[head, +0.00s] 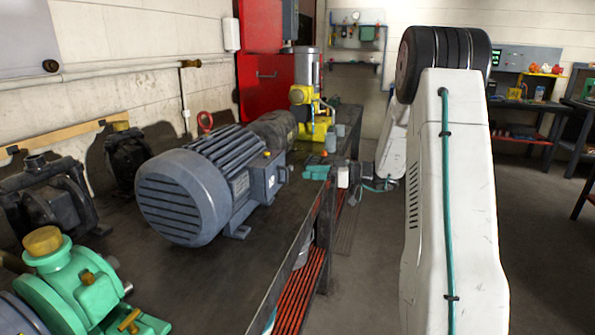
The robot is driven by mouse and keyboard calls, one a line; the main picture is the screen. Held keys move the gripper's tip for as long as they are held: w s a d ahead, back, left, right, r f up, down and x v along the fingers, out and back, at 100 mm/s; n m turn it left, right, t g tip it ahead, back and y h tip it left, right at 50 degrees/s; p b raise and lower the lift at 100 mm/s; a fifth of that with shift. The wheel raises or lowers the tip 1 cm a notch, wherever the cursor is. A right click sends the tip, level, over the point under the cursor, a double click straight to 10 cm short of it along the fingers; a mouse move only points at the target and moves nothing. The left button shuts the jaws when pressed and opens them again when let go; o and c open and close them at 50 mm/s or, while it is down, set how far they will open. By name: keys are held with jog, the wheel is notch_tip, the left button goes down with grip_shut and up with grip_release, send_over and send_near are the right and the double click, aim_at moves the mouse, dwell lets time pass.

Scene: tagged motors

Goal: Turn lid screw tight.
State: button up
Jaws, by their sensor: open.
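A large blue-grey finned motor (200,185) lies on the dark workbench with a box (264,182) on its right side. A small orange-yellow piece (267,154) sits at the top of that box. I cannot make out which part is the lid screw. My white arm comes down at the right, and its wrist reaches to the bench's right edge beyond the motor. My gripper (344,176) is small there, pointing left, apart from the motor box. It looks open and empty, though its fingertips are hard to see.
A green pump (75,290) stands at the near left, with dark machines (45,195) behind it. A yellow-and-grey machine (308,105) and small teal parts (316,171) are farther along the workbench (190,285). Open floor lies right of the bench.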

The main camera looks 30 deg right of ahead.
aim_at(292, 169)
jog(key=shift+t+h, duration=0.4)
jog(key=shift+t, duration=0.3)
jog(key=w, duration=0.2)
jog(key=w+a+f, duration=0.1)
jog(key=w, duration=0.3)
jog(key=shift+w+a+f, duration=0.15)
jog(key=shift+w+f, duration=0.1)
jog(key=shift+w, duration=0.1)
grip_shut()
